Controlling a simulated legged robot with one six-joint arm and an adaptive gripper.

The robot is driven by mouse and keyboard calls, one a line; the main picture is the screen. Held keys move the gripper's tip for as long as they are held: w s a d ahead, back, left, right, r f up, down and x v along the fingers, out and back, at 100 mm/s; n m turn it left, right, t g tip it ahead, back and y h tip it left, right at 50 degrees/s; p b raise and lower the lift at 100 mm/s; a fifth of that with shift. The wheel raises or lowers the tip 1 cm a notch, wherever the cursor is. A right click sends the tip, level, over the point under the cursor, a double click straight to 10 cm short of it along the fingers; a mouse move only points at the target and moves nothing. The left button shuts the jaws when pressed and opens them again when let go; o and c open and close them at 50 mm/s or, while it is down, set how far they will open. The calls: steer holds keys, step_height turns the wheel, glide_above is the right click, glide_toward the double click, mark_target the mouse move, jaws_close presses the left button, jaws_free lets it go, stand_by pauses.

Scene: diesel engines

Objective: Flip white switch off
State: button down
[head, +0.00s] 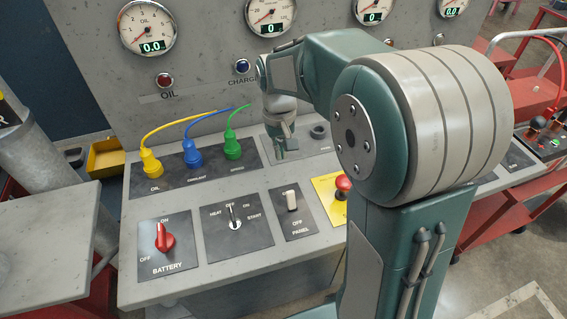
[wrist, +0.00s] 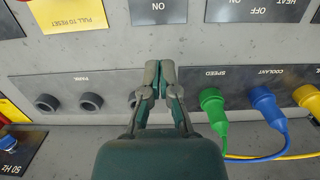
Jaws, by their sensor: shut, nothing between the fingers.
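The white switch (head: 291,199) stands on a small dark plate marked OFF and PANEL, near the front edge of the grey console. Its lever appears to point toward the upper side of the plate, away from the OFF label. My gripper (head: 285,145) is behind it, near the socket row, apart from the switch. In the wrist view my gripper (wrist: 160,68) is shut and empty, its fingertips over bare grey console between the socket row and a plate (wrist: 158,11) marked ON. The switch lever is outside the wrist view.
Green (head: 232,147), blue (head: 192,153) and yellow (head: 150,160) plugs with cables stand left of my gripper. A red battery knob (head: 164,238) and a key switch (head: 234,217) sit left of the white switch. A red button (head: 343,184) is to its right. Gauges line the upright panel.

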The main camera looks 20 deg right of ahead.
mark_target(283, 187)
steer(key=f, duration=0.5)
steer(key=s+f, duration=0.1)
steer(key=f, duration=0.2)
steer(key=shift+f, duration=0.35)
steer(key=s, duration=0.1)
steer(key=s+r, duration=0.1)
steer(key=shift+s+r, duration=0.5)
steer(key=shift+s, duration=0.3)
